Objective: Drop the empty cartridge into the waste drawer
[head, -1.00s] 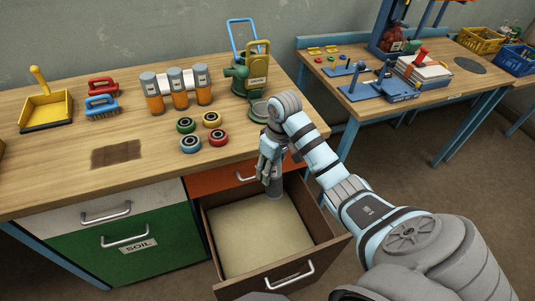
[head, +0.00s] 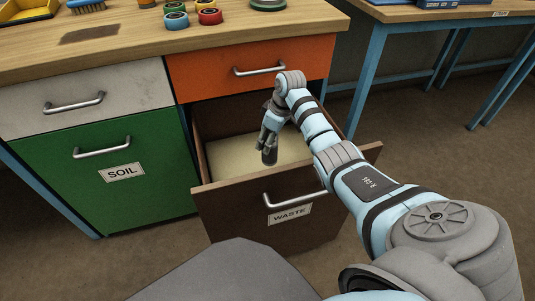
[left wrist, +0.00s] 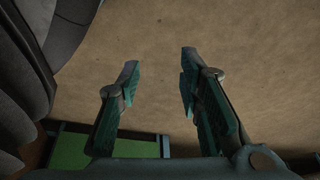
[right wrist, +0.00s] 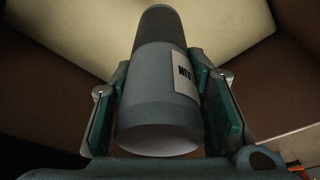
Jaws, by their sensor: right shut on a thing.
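The brown waste drawer (head: 240,194), labelled WASTE, is pulled open and shows a bare pale bottom. My right gripper (head: 268,146) is inside the drawer's opening. In the right wrist view it is shut on the grey cartridge (right wrist: 158,95), one finger on each side. The cartridge has a dark end and a partly seen white label, and it points toward the drawer's pale bottom. It also shows below the fingers in the head view (head: 269,156). I cannot tell whether it touches the bottom. My left gripper (left wrist: 157,85) is open and empty above the floor, seen only in the left wrist view.
An orange drawer (head: 250,68) above the waste drawer is shut. A green SOIL front (head: 100,160) and a grey drawer (head: 85,102) stand to the left. Coloured rings (head: 209,16) lie on the bench top. A second table (head: 430,14) stands at the right.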

